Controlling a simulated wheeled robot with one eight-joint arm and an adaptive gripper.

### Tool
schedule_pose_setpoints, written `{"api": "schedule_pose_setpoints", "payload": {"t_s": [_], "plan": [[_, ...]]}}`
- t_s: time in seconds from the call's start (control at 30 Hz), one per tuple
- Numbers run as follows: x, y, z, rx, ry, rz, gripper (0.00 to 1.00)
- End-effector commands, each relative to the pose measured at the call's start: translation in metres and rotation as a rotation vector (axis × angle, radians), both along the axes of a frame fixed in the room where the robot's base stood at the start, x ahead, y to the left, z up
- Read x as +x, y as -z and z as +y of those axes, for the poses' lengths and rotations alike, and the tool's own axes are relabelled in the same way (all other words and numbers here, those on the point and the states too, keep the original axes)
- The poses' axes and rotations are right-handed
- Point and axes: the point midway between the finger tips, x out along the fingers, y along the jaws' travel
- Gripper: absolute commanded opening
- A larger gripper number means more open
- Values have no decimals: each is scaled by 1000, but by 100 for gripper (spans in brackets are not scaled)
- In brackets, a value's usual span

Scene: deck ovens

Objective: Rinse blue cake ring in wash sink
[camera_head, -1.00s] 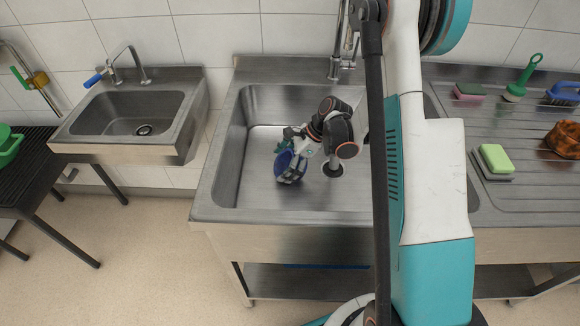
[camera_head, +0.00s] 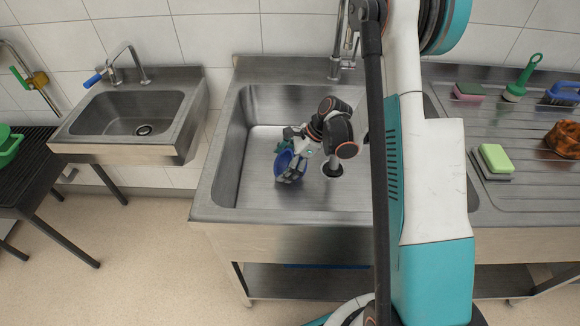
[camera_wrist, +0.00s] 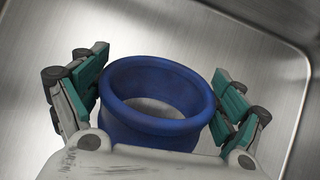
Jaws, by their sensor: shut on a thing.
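The blue cake ring (camera_wrist: 155,124) is a round, open band. It sits between the two teal-padded fingers of my gripper (camera_wrist: 160,95) in the wrist view. My gripper is shut on it, with one finger at each side. In the head view my gripper (camera_head: 288,164) reaches down into the wash sink (camera_head: 232,150), a large steel basin, and the ring (camera_head: 283,161) shows partly behind the fingers, low in the left half of the basin. I cannot tell whether the ring touches the basin floor. The sink's tap (camera_head: 337,68) stands at the back. No water shows.
A smaller hand sink (camera_head: 178,105) with a blue-handled tap is at the left. On the ribbed drainboard (camera_head: 530,192) at the right are a green-topped sponge (camera_head: 495,157), a pink sponge (camera_head: 468,91), brushes (camera_head: 515,92) and a brown object (camera_head: 563,139). My arm hides part of the basin.

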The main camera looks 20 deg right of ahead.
Motion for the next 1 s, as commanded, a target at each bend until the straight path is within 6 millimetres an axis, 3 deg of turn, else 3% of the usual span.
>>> {"api": "schedule_pose_setpoints", "payload": {"t_s": [0.57, 1.0], "plan": [[0, -1, 0, 0, 0, 0, 62], [0, -32, 0, 0, 0, 0, 62]]}}
